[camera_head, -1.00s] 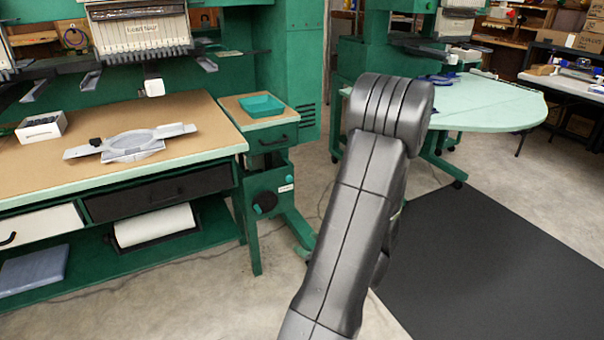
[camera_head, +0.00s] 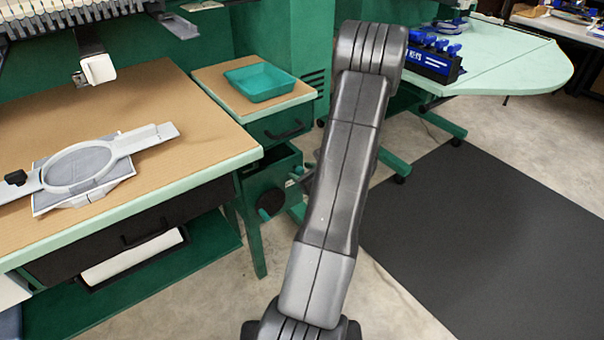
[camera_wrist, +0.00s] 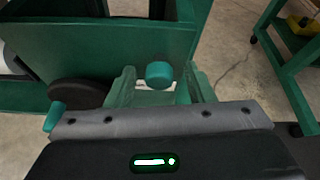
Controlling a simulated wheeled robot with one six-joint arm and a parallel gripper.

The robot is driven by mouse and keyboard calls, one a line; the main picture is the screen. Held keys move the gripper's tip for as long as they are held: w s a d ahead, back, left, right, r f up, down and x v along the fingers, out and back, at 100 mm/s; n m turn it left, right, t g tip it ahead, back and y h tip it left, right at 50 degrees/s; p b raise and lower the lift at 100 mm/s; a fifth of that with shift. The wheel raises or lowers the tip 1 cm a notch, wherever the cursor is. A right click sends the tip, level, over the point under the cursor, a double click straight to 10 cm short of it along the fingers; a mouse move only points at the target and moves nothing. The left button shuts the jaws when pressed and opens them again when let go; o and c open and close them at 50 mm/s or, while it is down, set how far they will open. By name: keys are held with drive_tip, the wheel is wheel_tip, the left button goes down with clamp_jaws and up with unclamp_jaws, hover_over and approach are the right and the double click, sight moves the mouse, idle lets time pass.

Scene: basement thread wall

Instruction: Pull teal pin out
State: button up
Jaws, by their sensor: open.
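The teal pin (camera_wrist: 159,74) shows its round head in the wrist view, in front of the green machine housing (camera_wrist: 130,38). My gripper (camera_wrist: 161,84) is open, with one greenish finger on each side of the pin head and a gap on both sides. I cannot tell how deep the head sits between the fingers. A dark hand wheel (camera_wrist: 78,93) with a teal crank knob (camera_wrist: 55,116) is left of the pin. In the head view my arm hides the gripper and the pin; the wheel (camera_head: 271,204) shows on the green housing.
A wooden table (camera_head: 180,105) with a grey hoop (camera_head: 85,165) stands at left. A teal tray (camera_head: 260,82) sits on a small side top above the housing. A pale green table (camera_head: 510,60) holds a blue-handled rack (camera_head: 435,58). Floor around the dark mat (camera_head: 480,230) is clear.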

clamp_jaws()
drive_tip(key=shift+s+d+f+b, duration=0.1)
drive_tip(key=shift+s+d+b, duration=0.45)
drive_tip(key=shift+s, duration=0.5)
unclamp_jaws()
drive_tip(key=shift+d, duration=0.2)
drive_tip(key=shift+s, duration=0.1)
drive_tip(key=p+v, duration=0.3)
drive_tip(key=v, duration=1)
drive_tip(key=shift+s+d+r, duration=0.2)
drive_tip(key=shift+r, duration=0.1)
drive_tip(key=x, duration=0.5)
drive_tip(key=b+x, duration=0.1)
drive_tip(key=x, duration=0.4)
drive_tip(key=b+x, duration=0.1)
drive_tip(key=x, duration=0.4)
drive_tip(key=shift+w+a+r, duration=0.15)
drive_tip(key=shift+w+a, duration=0.15)
drive_tip(key=shift+w, duration=0.1)
